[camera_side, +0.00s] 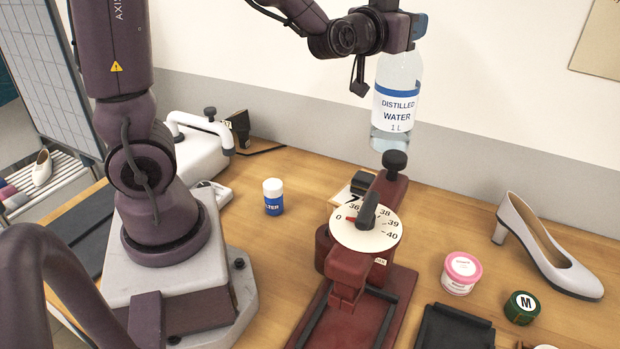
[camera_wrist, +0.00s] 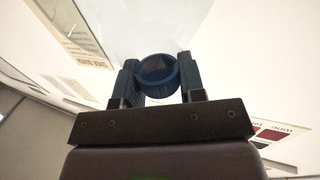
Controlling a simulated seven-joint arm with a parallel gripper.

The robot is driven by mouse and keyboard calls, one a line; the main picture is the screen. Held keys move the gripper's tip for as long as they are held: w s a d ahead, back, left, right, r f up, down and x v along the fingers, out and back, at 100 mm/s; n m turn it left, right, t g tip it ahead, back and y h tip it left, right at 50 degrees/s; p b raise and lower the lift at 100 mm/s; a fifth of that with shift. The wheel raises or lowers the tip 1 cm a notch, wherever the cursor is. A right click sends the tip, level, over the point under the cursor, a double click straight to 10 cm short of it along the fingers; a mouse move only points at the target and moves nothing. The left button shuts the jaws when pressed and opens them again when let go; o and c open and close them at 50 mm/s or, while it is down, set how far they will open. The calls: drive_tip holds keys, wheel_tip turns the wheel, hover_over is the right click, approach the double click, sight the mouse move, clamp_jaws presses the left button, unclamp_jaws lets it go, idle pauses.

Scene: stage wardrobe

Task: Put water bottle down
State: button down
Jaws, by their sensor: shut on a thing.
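The water bottle (camera_side: 397,97) is clear with a blue-and-white "Distilled Water 1 L" label. It hangs upright in the air in the side view, above and behind the red shoe stretcher's black knob. My gripper (camera_side: 402,22) is shut on the bottle's neck at the top of the side view. In the wrist view, the two fingers of my gripper (camera_wrist: 158,80) close on either side of the bottle's round blue cap (camera_wrist: 159,73). The bottle's bottom appears clear of the table (camera_side: 292,178).
A dark red machine with a numbered dial (camera_side: 350,232) stands below the bottle. A white-and-blue jar (camera_side: 273,197), a pink tub (camera_side: 461,273), a green tin (camera_side: 520,307) and a pale heeled shoe (camera_side: 550,250) stand around it. Bare wood shows between jar and machine.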

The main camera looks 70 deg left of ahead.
drive_tip(key=s+a+f+n+g+y, duration=0.1)
drive_tip(key=s+a+n+g+y, duration=0.4)
drive_tip(key=a+n+g, duration=0.3)
drive_tip(key=s+a+n+g+y, duration=0.55)
drive_tip(key=a+g, duration=0.25)
drive_tip(key=a, duration=0.2)
wheel_tip(320, 180, down, 18)
idle(0.6)
drive_tip(key=shift+m, duration=0.25)
drive_tip(key=c, duration=0.7)
unclamp_jaws()
drive_tip(key=shift+f, duration=0.15)
